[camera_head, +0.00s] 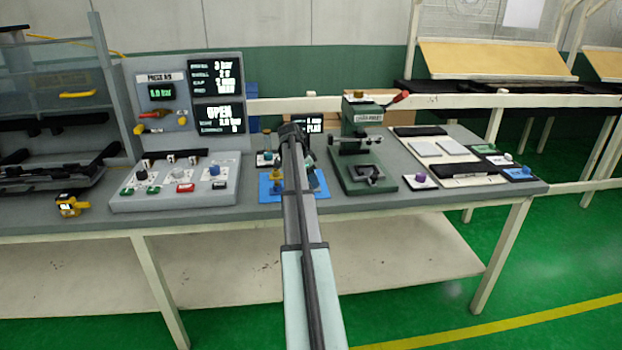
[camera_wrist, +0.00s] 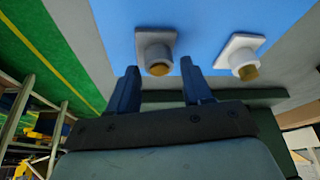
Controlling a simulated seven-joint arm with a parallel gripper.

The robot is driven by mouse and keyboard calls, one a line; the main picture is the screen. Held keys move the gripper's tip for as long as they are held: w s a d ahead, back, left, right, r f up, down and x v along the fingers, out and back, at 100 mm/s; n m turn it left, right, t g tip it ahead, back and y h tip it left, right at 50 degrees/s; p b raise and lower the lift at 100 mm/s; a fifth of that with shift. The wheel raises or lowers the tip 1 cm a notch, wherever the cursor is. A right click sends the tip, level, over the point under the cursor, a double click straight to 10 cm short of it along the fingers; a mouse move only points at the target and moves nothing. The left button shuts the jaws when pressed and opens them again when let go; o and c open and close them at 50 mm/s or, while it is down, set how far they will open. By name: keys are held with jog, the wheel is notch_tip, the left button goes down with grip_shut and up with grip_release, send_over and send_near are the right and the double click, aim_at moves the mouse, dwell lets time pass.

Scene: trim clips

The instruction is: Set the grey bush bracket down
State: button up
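In the wrist view a grey bush bracket (camera_wrist: 148,38), a square plate with a round bush and a brass-coloured end, appears on the blue mat (camera_wrist: 205,18). My gripper (camera_wrist: 159,66) has its two dark blue fingers apart, one on each side of the bush as seen here. A gap shows at the right finger, and I see no clear contact. A second, paler bracket (camera_wrist: 238,44) sits to the right, outside the fingers. In the head view my arm covers much of the blue mat (camera_head: 266,190) and hides the fingertips and the grey bracket.
A green press (camera_head: 362,120) with a red-tipped lever stands right of the mat. A control panel (camera_head: 175,192) with knobs lies to the left, below a display board (camera_head: 158,75). A pale board (camera_head: 455,148) with plates and coloured cards lies at the right. A yellow device (camera_head: 68,206) sits far left.

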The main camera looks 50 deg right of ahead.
jog(key=shift+o, duration=0.6)
jog(key=shift+r, duration=0.1)
jog(key=shift+r, duration=0.2)
jog(key=v, duration=1.1)
jog(key=shift+r, duration=0.4)
jog(key=shift+a, duration=0.15)
